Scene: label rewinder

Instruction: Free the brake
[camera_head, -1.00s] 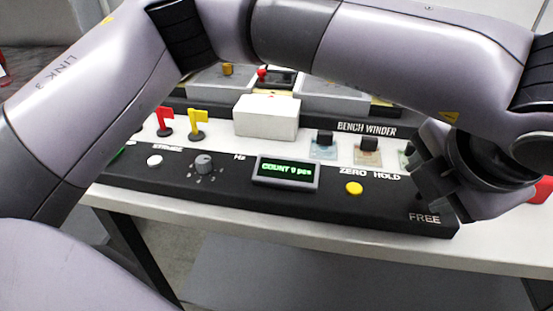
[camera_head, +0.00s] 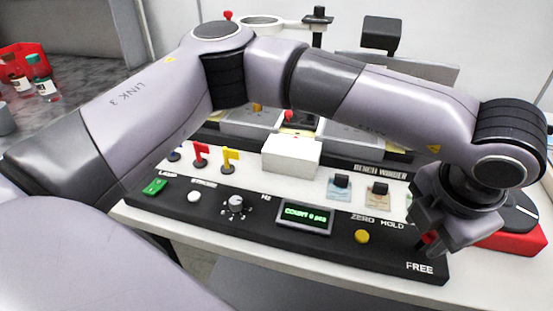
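The brake's marked positions are on the black front panel (camera_head: 340,247) of the bench winder: HOLD is printed behind and FREE at the front right corner. A small red part (camera_head: 428,240), perhaps the brake lever's grip, shows at the fingers of my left gripper (camera_head: 436,242). The rest of the lever is hidden behind the gripper. My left gripper is over the panel's right end, between the HOLD and FREE labels. Its fingers are dark and partly turned away, so their opening cannot be judged. My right gripper is out of view.
A display (camera_head: 305,217) reads a COUNT in pcs. A red block (camera_head: 518,240) with a black dial stands at right. My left arm spans the machine.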

